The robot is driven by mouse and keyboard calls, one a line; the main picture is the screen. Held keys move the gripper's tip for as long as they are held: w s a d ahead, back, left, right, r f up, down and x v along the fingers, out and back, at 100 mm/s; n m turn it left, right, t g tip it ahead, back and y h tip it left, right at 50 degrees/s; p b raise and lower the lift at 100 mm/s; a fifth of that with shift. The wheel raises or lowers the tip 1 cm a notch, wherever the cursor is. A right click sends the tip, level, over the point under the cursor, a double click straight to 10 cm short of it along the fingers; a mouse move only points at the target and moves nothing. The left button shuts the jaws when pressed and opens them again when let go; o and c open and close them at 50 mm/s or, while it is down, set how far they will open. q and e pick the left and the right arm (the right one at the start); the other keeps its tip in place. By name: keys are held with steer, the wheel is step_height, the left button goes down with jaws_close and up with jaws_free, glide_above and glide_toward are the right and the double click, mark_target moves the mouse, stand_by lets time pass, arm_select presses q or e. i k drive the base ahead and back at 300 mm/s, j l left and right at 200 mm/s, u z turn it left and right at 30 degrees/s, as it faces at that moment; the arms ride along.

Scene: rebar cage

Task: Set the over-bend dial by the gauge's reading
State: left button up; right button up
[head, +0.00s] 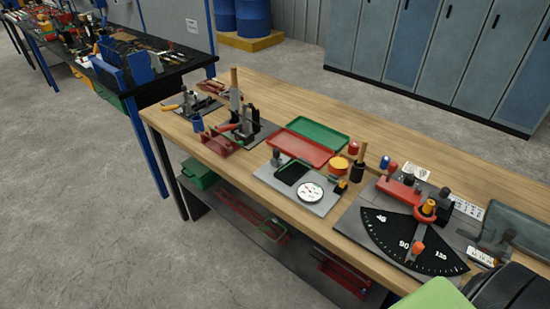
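The gauge (311,192) has a round white face and lies on a grey plate on the wooden bench; its reading is too small to make out. To its right is a bending station with a black fan-shaped angle scale (395,236) marked with white numbers, 90 and 120 among them. A red arm (400,192) and an orange-and-yellow knob (428,208) sit at the top of the scale. An orange peg (417,248) stands on the scale near 90. I cannot tell which part is the over-bend dial.
The wooden bench (262,90) also bears a red tray (300,147), a green tray (318,133) and a yellow-and-red container (339,167). A grey tray (520,228) lies at the right. Lockers (400,50) stand behind. Open floor (90,210) lies in front at left.

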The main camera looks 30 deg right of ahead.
mark_target(410, 180)
steer(key=i+l+z, duration=0.25)
steer(key=l+z, duration=0.15)
steer(key=i+l+z, duration=0.35)
steer(key=l, duration=0.15)
steer(key=k+l+z, duration=0.15)
steer(key=z, duration=0.35)
steer(key=k+l+z, duration=0.1)
steer(key=l+z, duration=0.15)
steer(key=z, duration=0.25)
